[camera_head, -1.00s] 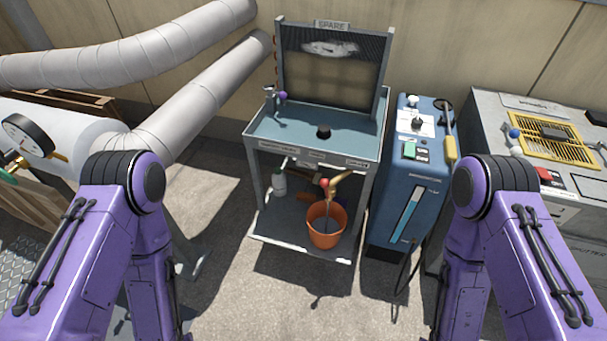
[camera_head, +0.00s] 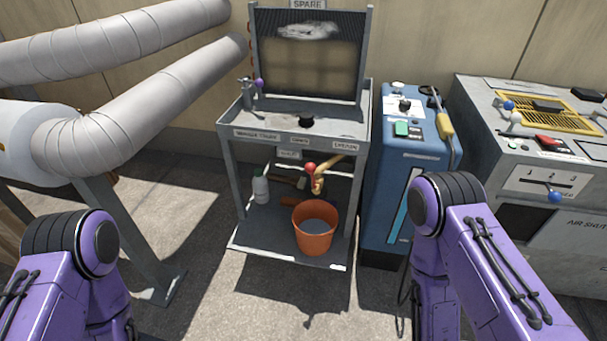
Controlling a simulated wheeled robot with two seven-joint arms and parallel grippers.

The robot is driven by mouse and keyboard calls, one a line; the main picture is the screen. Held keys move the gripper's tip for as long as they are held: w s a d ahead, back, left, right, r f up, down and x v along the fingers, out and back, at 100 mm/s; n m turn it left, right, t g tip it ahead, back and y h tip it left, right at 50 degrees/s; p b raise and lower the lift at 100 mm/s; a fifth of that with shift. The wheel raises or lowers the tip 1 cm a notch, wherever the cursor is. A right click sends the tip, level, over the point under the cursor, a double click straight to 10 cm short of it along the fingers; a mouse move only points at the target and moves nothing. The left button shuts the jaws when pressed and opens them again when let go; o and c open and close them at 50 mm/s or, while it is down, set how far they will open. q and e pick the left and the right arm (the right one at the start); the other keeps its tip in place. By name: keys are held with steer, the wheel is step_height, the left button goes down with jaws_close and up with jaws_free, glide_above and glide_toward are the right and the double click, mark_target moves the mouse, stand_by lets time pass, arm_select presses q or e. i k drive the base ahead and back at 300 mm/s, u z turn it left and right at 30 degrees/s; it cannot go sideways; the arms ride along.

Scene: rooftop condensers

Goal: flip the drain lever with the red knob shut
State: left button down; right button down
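The red knob (camera_head: 310,168) of the drain lever shows under the tray of the grey stand, next to a brass-coloured drain pipe (camera_head: 334,168). The exact angle of the lever is too small to tell. An orange bucket (camera_head: 314,229) stands below the pipe on the stand's lower shelf, with greyish water in it. My purple arms come in at the lower left and lower right, both well apart from the stand. Neither of my grippers is in view.
The grey stand (camera_head: 232,180) has a tray with a black knob (camera_head: 306,121) and a purple-knobbed tap (camera_head: 259,84). A blue machine (camera_head: 425,165) stands close on its right, a grey cabinet (camera_head: 530,215) beyond. Thick pipes (camera_head: 150,95) run at left. Floor in front is clear.

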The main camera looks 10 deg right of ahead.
mark_target(310, 168)
steer(key=k, duration=1.35)
steer(key=z, duration=0.6)
steer(key=i, duration=1.3)
steer(key=u, duration=0.6)
steer(key=i, duration=0.5)
steer(key=u, duration=0.45)
